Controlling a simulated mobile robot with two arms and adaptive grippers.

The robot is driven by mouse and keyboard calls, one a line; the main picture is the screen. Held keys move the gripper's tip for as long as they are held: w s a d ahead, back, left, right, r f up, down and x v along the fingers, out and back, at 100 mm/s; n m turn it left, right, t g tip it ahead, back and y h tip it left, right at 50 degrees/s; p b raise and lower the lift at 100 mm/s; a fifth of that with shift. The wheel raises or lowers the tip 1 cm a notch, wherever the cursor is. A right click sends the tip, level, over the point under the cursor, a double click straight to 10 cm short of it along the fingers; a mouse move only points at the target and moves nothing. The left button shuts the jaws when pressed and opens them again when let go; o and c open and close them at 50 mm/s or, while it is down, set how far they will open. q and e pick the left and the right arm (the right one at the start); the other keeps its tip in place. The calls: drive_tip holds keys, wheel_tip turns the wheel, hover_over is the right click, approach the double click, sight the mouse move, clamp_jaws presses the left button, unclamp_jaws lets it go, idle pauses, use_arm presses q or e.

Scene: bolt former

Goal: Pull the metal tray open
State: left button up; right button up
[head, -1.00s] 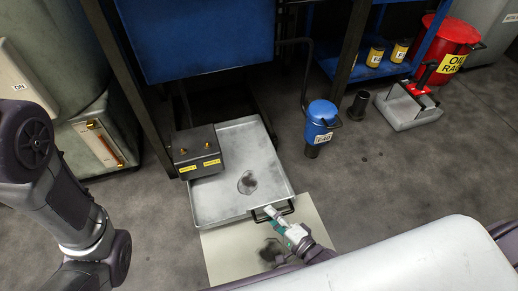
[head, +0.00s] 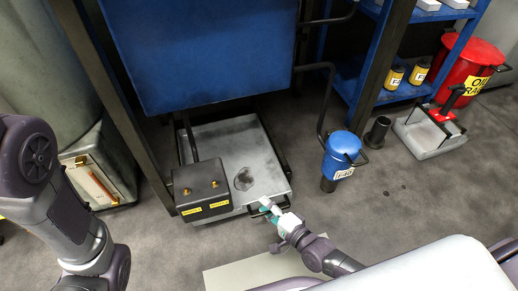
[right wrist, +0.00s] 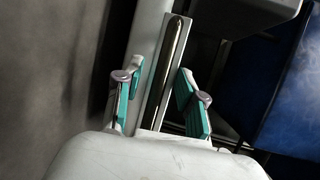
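The metal tray (head: 262,165) is a shallow grey tray with a dark stain, low beneath the blue machine body (head: 200,50). It sticks partly out at the front. A dark bar handle (head: 283,207) is on its front edge. My right gripper (head: 268,206) is at this handle, its teal fingers pointing at the tray front. In the right wrist view the two fingers (right wrist: 163,85) stand apart, with a pale strip and a metal rod seen beyond them. Whether they touch the handle is unclear. My left arm is at the left; its gripper is out of view.
A dark box (head: 203,190) with yellow labels is at the tray's left front. A blue canister (head: 341,155) stands to the right of the tray. A grey stand (head: 428,135) and red bin (head: 460,68) are farther right. The floor right of my gripper is clear.

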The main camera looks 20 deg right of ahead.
sight(260, 195)
drive_tip(key=w+b, duration=0.3)
drive_tip(key=w, duration=0.4)
drive_tip(key=shift+f, duration=0.2)
drive_tip(key=r+p+v, duration=0.1)
drive_tip(key=p+v, duration=0.7)
drive_tip(key=v, duration=0.6)
drive_tip(key=w+a+r+n+t+y+p, duration=0.1)
drive_tip(key=a+r+n+t+p, duration=0.1)
drive_tip(key=r, duration=1.1)
drive_tip(key=w+a+r+n+t+p, duration=0.2)
drive_tip(key=a+r+n+p, duration=0.3)
drive_tip(key=r+p, duration=0.4)
wheel_tip(260, 195, up, 5)
drive_tip(key=shift+w+a+f+n+t+y, duration=0.15)
drive_tip(key=shift+a+n+t+y, duration=0.2)
drive_tip(key=shift+a, duration=0.25)
